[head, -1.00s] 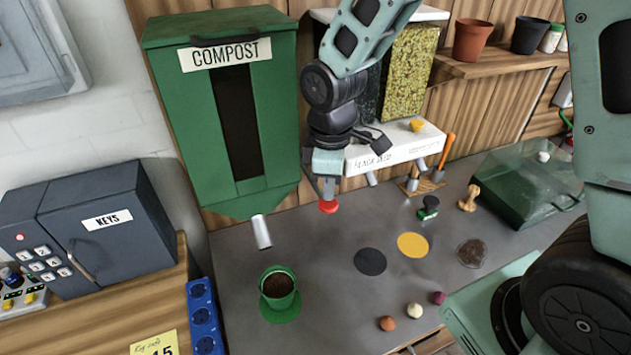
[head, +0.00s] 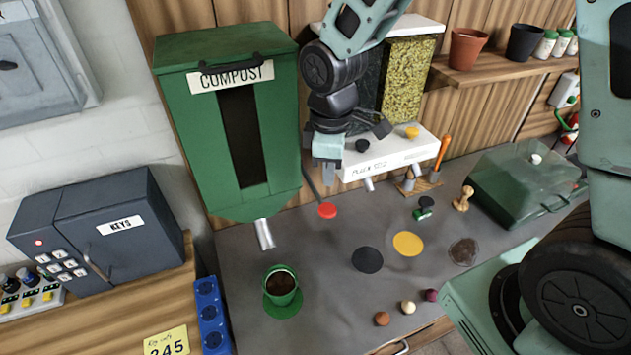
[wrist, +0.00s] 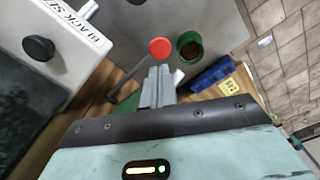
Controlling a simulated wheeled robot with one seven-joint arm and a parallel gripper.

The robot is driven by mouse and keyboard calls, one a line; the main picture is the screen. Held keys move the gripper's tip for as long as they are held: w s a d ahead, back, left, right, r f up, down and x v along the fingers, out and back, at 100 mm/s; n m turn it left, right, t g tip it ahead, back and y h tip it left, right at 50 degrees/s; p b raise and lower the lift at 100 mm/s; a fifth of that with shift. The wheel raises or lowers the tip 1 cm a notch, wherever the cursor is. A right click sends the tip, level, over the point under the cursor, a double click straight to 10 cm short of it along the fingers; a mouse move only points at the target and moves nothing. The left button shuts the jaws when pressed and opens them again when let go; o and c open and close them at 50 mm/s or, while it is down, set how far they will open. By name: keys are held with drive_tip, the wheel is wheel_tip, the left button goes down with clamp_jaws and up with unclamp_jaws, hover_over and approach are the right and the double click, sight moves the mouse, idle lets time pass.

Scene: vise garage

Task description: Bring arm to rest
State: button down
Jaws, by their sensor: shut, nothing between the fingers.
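My gripper (head: 325,175) is shut and empty, pointing down beside the right side of the green compost bin (head: 275,130) and left of the white seed dispenser (head: 395,153). In the wrist view my gripper (wrist: 158,85) shows its fingers together. A dark lever is partly hidden behind my gripper.
A green pot of soil (head: 281,286) stands on the grey bench below the metal spout (head: 264,234). Black (head: 367,260) and yellow (head: 407,244) discs lie to its right. A stamp (head: 463,199) and a green clear-lidded box (head: 525,185) stand farther right. A key safe (head: 105,230) is at left.

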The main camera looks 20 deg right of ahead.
drive_tip(key=shift+f, duration=0.15)
drive_tip(key=s+a+f+m+b, duration=0.2)
drive_tip(key=s+a+f+b, duration=0.1)
drive_tip(key=s+b, duration=0.4)
drive_tip(key=s+a+f+m+b, duration=0.2)
drive_tip(key=s+b, duration=0.6)
drive_tip(key=s, duration=0.4)
wheel_tip(320, 180, down, 3)
drive_tip(key=shift+a+r+y+b, duration=0.15)
drive_tip(key=shift+a+y+b, duration=0.15)
drive_tip(key=shift+a, duration=0.35)
